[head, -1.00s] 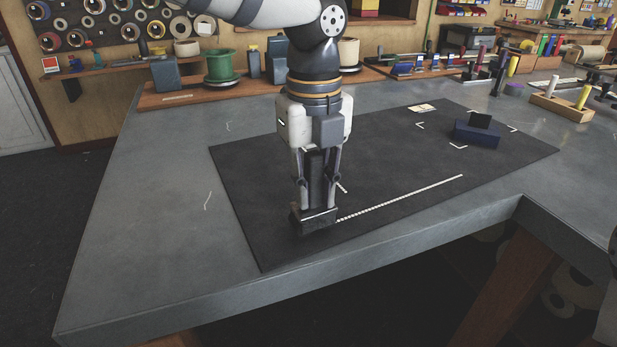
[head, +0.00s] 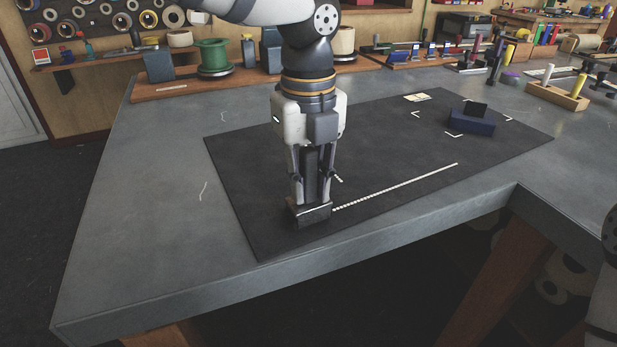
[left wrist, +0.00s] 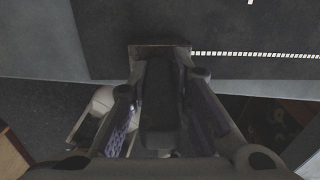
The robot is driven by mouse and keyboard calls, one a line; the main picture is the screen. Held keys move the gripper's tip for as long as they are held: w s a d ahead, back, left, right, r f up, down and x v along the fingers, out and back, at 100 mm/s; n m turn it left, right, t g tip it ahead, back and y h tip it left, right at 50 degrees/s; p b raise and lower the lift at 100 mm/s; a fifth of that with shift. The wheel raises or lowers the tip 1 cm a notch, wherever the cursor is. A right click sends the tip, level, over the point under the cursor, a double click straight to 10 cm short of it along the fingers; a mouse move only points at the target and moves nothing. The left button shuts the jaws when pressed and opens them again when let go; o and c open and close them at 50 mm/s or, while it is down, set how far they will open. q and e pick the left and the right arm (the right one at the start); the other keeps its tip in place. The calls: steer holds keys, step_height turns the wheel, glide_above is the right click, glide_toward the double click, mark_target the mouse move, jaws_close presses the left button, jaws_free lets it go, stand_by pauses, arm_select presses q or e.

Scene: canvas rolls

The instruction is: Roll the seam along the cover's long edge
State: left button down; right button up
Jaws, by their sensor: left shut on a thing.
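The dark cover (head: 390,150) lies flat on the grey bench. A white dashed seam line (head: 400,187) runs along its near long edge, and it also shows in the left wrist view (left wrist: 255,54). My left gripper (head: 311,198) points down and is shut on the upright dark handle of a seam roller (head: 310,214). The roller's wide dark head is at the left end of the dashed line, at or just above the cover; contact cannot be told. In the left wrist view the roller (left wrist: 160,100) stands between the fingers. My right gripper is out of view.
A dark blue block (head: 471,122) with a black piece on top sits among white corner marks at the cover's far right. A small pale card (head: 417,97) lies near the far edge. A wooden holder (head: 556,95) stands farther right. The cover's middle is clear.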

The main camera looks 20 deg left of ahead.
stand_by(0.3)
arm_select(q)
steer(key=shift+w+d+f+b, duration=0.25)
steer(key=shift+w+d+b, duration=0.1)
steer(key=shift+w+d, duration=0.45)
steer(key=shift+w+d+r, duration=0.15)
steer(key=shift+d, duration=0.2)
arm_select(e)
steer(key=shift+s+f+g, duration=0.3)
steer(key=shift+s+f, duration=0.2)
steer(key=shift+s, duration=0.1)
arm_select(q)
steer(key=shift+w, duration=0.1)
steer(key=shift+w+d+f+b, duration=0.2)
steer(key=shift+w+d+b, duration=0.15)
steer(key=shift+w+d, duration=0.3)
steer(key=shift+w+d+r, duration=0.1)
steer(key=shift+w+d, duration=0.15)
steer(key=shift+d, duration=0.25)
steer(key=shift+r, duration=0.1)
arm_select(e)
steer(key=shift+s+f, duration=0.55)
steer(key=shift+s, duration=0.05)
